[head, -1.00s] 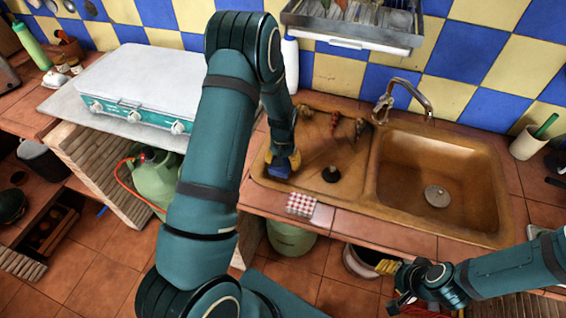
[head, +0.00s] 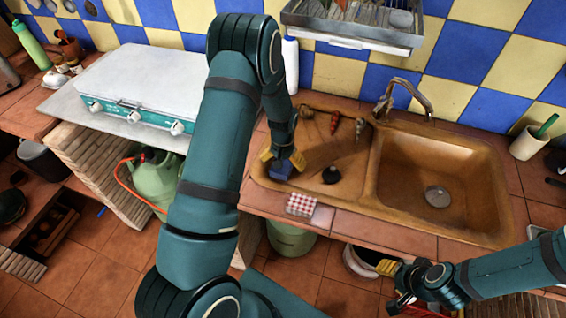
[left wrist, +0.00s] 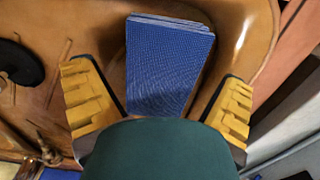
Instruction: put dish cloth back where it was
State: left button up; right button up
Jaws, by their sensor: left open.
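A folded blue cloth (head: 280,171) lies in the left, shallow part of the brown sink (head: 320,197). In the left wrist view the blue cloth (left wrist: 168,62) shows as a layered, woven rectangle between the fingers. My left gripper (head: 283,160) is open over the cloth, one yellow finger on each side; in the left wrist view gaps show between the cloth and both fingertips (left wrist: 158,98). A red-and-white checked folded cloth (head: 301,204) lies on the tiled counter edge in front of the sink. My right gripper (head: 393,283) is low, in front of the counter, away from both cloths.
A dark round stopper (head: 331,175) and small reddish items (head: 335,124) are in the sink's left part. The deep basin (head: 438,190) is empty, with a tap (head: 405,95) behind. A dish rack (head: 355,25) hangs above. A white-topped stove (head: 145,85) stands at left.

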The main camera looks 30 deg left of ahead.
pick_arm(q)
notch_tip(320, 180, up, 12)
jog(key=shift+p, duration=0.3)
pick_arm(e)
jog(key=shift+r, duration=0.4)
pick_arm(q)
jog(key=shift+s+f, duration=0.1)
pick_arm(e)
jog(key=shift+s, duration=0.15)
